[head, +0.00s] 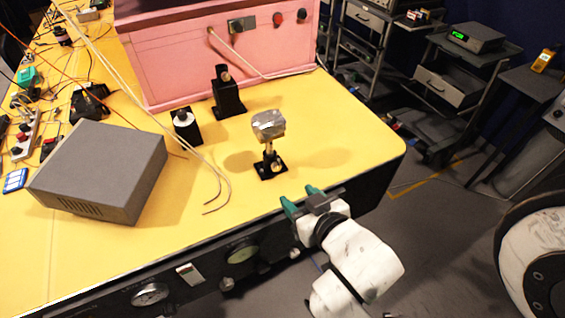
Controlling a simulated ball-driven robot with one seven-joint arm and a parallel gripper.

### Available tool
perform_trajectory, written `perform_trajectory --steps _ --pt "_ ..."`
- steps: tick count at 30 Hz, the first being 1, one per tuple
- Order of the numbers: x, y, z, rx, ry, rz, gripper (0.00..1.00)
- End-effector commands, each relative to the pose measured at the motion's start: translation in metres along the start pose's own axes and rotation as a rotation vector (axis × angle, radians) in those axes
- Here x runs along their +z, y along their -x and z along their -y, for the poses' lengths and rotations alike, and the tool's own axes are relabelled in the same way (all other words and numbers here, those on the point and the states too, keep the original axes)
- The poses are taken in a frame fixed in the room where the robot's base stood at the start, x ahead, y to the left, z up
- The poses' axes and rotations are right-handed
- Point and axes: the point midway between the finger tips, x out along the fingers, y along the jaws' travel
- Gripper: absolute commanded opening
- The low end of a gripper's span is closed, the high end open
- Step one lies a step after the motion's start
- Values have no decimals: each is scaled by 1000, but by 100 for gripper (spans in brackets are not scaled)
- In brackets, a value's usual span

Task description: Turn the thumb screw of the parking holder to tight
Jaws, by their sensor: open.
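A black holder (270,173) stands on the yellow table near its front edge. It carries a post with a silvery, foil-like block (268,124) on top. A small pale knob (276,164) shows low on this holder. A taller black holder (228,97) and a short black holder (187,133) with a pale round top stand farther back. I cannot tell which is the parking holder, nor how tight any screw is. My gripper (302,199), with green fingertips, is open and empty at the table's front edge, apart from and in front of the nearest holder.
A grey box (100,170) fills the left of the table. Bent thin rods (215,190) lie between it and the nearest holder. A pink enclosure (220,50) stands behind. The table's right corner (370,140) is clear. Shelving and instruments stand beyond.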

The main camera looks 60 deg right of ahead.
Motion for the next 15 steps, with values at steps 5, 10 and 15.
perform_trajectory --steps 5,10,15 --pt "-17 5 0 10 -19 -70 53" --pt "-20 -11 0 10 -18 -73 53" --pt "-23 -40 0 9 -17 -72 53"
